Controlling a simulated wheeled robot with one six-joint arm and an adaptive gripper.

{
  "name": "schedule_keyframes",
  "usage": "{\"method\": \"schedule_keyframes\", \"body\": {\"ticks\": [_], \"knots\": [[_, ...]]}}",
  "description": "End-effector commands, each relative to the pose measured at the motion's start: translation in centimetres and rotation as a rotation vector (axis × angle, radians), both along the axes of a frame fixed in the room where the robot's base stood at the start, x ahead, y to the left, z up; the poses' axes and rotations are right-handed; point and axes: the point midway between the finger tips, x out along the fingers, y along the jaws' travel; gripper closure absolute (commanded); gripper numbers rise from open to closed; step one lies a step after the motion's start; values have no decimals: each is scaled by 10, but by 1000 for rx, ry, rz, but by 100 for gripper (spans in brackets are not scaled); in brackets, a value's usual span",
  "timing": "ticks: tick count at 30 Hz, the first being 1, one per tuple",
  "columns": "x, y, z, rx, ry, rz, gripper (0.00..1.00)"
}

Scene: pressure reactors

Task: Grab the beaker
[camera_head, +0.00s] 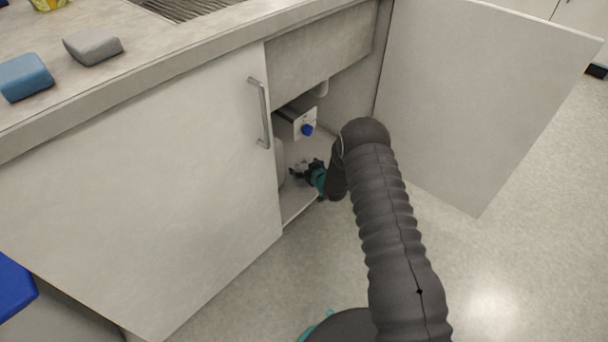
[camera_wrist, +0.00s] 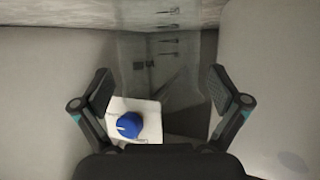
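In the wrist view, a clear glass beaker (camera_wrist: 145,75) with dark graduation marks appears between and beyond my gripper's fingers. Its outline is faint against the grey cabinet interior, and its lower part is partly behind a white plate. My gripper (camera_wrist: 158,80) is open, with one finger on each side of the beaker in the picture. I cannot tell how far the fingertips are from the glass. In the head view, my gripper (camera_head: 298,170) is inside the open cabinet, low near its floor. I cannot make out the beaker there.
A white plate with a blue knob (camera_head: 307,130) hangs in the cabinet above my gripper; the knob (camera_wrist: 129,125) also shows in the wrist view. A cabinet door (camera_head: 150,210) is at left; the open door (camera_head: 490,90) is at right. Blue (camera_head: 25,77) and grey (camera_head: 93,46) objects lie on the counter.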

Motion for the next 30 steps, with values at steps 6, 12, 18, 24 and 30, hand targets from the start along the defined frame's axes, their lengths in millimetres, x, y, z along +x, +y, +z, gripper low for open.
{"method": "schedule_keyframes", "body": {"ticks": [6, 12, 18, 24, 30], "knots": [[0, 0, 0, 0, 0, 0, 61], [0, 0, 0, 1, -1, 0, 68], [0, 0, 3, 0, -1, 0, 68], [1, 0, 20, 0, -2, 0, 68], [4, -17, 52, 0, -4, -5, 68]]}}
